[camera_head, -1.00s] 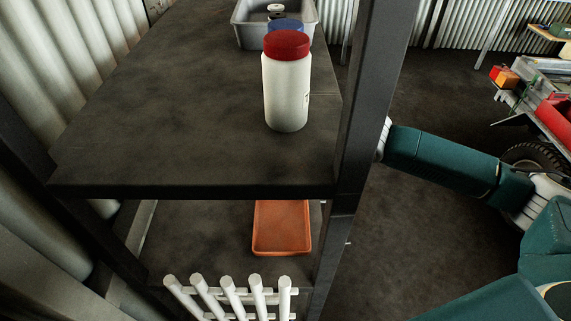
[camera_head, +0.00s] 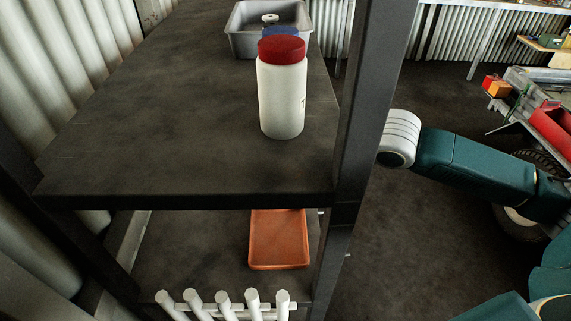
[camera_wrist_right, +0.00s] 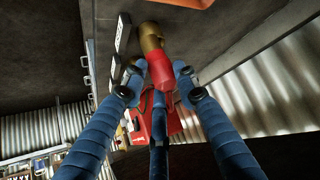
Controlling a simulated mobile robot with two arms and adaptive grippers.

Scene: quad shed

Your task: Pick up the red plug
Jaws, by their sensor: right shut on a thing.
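The red plug (camera_wrist_right: 161,71), with a brass-coloured end, is in the right wrist view, between the blue fingers of my right gripper (camera_wrist_right: 158,80). The gripper is shut on it, and the brass end points away from the palm, toward the top of the picture. The blue middle part of the gripper hides some of its lower end. In the head view my right arm reaches behind the dark shelf post, and neither the gripper nor the plug shows. My left gripper is in neither view.
A white bottle with a red lid (camera_head: 282,95) stands on the dark upper shelf (camera_head: 150,130), before a grey bin (camera_head: 246,42). An orange tray (camera_head: 279,240) lies on the lower shelf. The upright shelf post (camera_head: 362,110) stands close to my right arm.

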